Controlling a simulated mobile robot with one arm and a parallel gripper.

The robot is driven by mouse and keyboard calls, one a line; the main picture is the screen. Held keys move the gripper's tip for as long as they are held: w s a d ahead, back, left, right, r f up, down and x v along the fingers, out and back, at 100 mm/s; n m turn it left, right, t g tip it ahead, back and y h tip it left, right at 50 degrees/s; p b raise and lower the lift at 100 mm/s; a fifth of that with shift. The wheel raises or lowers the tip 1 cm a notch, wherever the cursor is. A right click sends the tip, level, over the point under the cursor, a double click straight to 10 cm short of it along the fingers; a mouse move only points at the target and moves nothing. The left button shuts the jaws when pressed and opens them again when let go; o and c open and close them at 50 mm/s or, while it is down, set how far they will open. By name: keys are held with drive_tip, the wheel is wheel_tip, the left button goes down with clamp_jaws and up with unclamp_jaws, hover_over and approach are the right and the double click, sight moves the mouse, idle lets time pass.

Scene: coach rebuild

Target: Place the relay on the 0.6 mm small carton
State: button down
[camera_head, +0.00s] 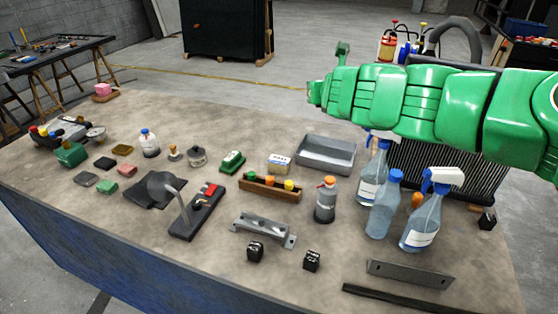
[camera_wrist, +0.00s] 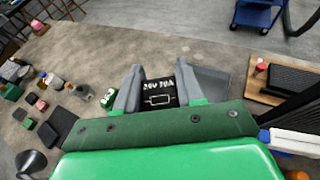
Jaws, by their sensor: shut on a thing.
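My gripper (camera_wrist: 159,78) is shut on a black relay (camera_wrist: 159,91) with white lettering, which appears to read 24V 70A, in the wrist view. The relay sits between the two grey fingers, above the bench. In the head view my green arm reaches in from the right over the back of the bench; its fingers and the held relay cannot be made out there. A small white and yellow carton (camera_head: 279,162) stands on the bench left of the grey tray; its print is too small to read. I cannot make out this carton in the wrist view.
A grey metal tray (camera_head: 325,155) is right of the carton, a green and white box (camera_head: 232,161) left, and a wooden rack (camera_head: 270,188) in front. Spray bottles (camera_head: 425,210) stand at the right. Similar black cubes (camera_head: 255,251) lie near the front edge.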

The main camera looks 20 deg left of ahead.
drive_tip(key=s+a+f, duration=0.1)
drive_tip(key=s+a, duration=0.1)
drive_tip(key=a, duration=0.2)
drive_tip(key=m+t+h, duration=0.2)
drive_tip(key=m+h, duration=0.4)
hover_over(281, 157)
drive_tip(key=f, duration=2.1)
drive_tip(key=shift+s+d+f, duration=0.15)
drive_tip(key=shift+s, duration=0.25)
drive_tip(key=shift+w+f, duration=0.25)
drive_tip(key=shift+f, duration=0.1)
drive_tip(key=shift+a, duration=0.2)
